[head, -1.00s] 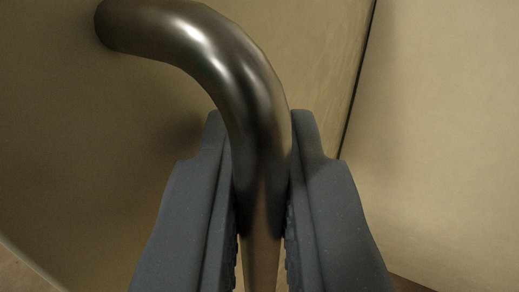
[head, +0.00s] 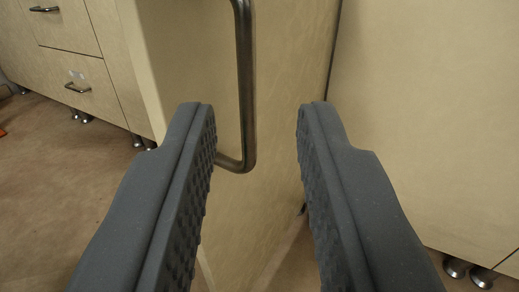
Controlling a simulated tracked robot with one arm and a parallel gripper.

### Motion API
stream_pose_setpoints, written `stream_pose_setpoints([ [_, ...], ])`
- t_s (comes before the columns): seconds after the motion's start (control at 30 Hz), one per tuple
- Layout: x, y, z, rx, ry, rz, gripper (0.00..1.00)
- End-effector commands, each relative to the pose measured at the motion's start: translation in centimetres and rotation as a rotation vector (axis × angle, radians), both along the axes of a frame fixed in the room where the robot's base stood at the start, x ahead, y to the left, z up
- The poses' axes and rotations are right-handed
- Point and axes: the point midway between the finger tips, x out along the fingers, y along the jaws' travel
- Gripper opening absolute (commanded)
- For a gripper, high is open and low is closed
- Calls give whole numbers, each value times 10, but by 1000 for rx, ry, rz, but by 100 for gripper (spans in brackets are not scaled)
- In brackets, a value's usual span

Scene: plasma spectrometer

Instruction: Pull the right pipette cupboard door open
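The beige cupboard door (head: 285,130) stands at an angle, its near edge at the left and its far side by a dark gap at the right. It looks swung out from the cupboard. Its dark metal bar handle (head: 247,80) is upright, with the top cut off by the frame. My gripper (head: 257,105) is open and empty. The handle is ahead of and between the fingers, closer to the left one. The left fingertip hides a bit of the handle's lower end. No finger appears to grip it.
A beige drawer unit (head: 62,60) with metal handles stands at the left on small metal feet. A plain beige panel (head: 430,110) fills the right, with metal feet below it. Brown floor (head: 50,190) is clear at the left.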

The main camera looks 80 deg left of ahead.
Motion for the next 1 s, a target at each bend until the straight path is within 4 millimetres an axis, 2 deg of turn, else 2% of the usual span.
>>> stream_pose_setpoints([
  [0.1,-2,-20,0,2,1,-3,25],
  [0.3,-4,-37,-1,1,0,0,25],
  [0.83,-3,-41,-1,-2,-1,-1,25],
  [0.93,6,-44,4,-29,-18,-23,25],
  [1.0,23,-48,12,-73,-47,-63,25],
])
